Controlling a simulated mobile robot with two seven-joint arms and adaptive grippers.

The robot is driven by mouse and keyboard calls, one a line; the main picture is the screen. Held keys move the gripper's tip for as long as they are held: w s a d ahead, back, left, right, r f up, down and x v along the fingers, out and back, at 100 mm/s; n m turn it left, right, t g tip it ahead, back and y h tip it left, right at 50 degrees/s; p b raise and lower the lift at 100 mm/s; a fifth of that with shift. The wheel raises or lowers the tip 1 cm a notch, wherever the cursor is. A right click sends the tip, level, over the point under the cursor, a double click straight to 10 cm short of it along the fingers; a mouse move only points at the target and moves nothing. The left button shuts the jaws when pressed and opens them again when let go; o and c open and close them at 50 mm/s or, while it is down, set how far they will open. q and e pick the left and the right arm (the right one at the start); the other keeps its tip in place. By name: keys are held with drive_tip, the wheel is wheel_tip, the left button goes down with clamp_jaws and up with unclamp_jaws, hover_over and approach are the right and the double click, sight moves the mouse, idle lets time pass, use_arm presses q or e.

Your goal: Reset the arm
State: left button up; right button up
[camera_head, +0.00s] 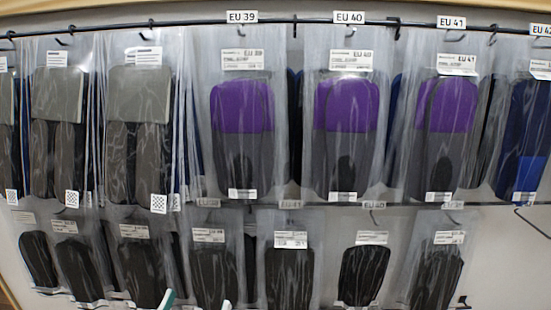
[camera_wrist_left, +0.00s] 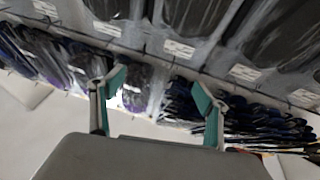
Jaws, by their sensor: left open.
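My left gripper (camera_head: 197,301) shows only as two fingertips at the bottom edge of the head view, below and in front of the lower row of bagged insoles. In the left wrist view the same gripper (camera_wrist_left: 159,88) has its two teal-padded fingers wide apart with nothing held between them. Hanging insole bags lie beyond the fingers. I cannot tell how far the fingertips are from the bags. My right gripper is in neither view.
An upper rail (camera_head: 180,23) carries bags of grey, purple-and-black (camera_head: 241,107) and blue insoles, with size labels such as EU 39 (camera_head: 242,17). Black insoles (camera_head: 364,272) hang in bags below. Bare hooks (camera_head: 530,222) stick out at the right.

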use_arm(q)
drive_tip(key=s+d+f+m+g+h, duration=0.1)
drive_tip(key=s+f+m+g, duration=0.15)
drive_tip(key=f, duration=0.65)
drive_tip(key=s+d+f+m+g+h, duration=0.1)
drive_tip(key=f+g, duration=0.3)
drive_tip(key=f, duration=0.6)
drive_tip(key=s+a+f+g+y, duration=0.1)
drive_tip(key=s+a+f, duration=0.1)
drive_tip(key=f, duration=0.3)
drive_tip(key=s+a+f+g+y, duration=0.1)
drive_tip(key=s+a+f+g, duration=0.1)
drive_tip(key=f, duration=0.3)
drive_tip(key=s+a+f+n+g+y, duration=0.1)
drive_tip(key=s+a+f+y, duration=0.1)
drive_tip(key=s+a+f, duration=0.1)
wheel_tip(320, 180, down, 2)
drive_tip(key=shift+s+a+f, duration=0.1)
drive_tip(key=shift+s+a, duration=0.15)
drive_tip(key=shift+a, duration=0.3)
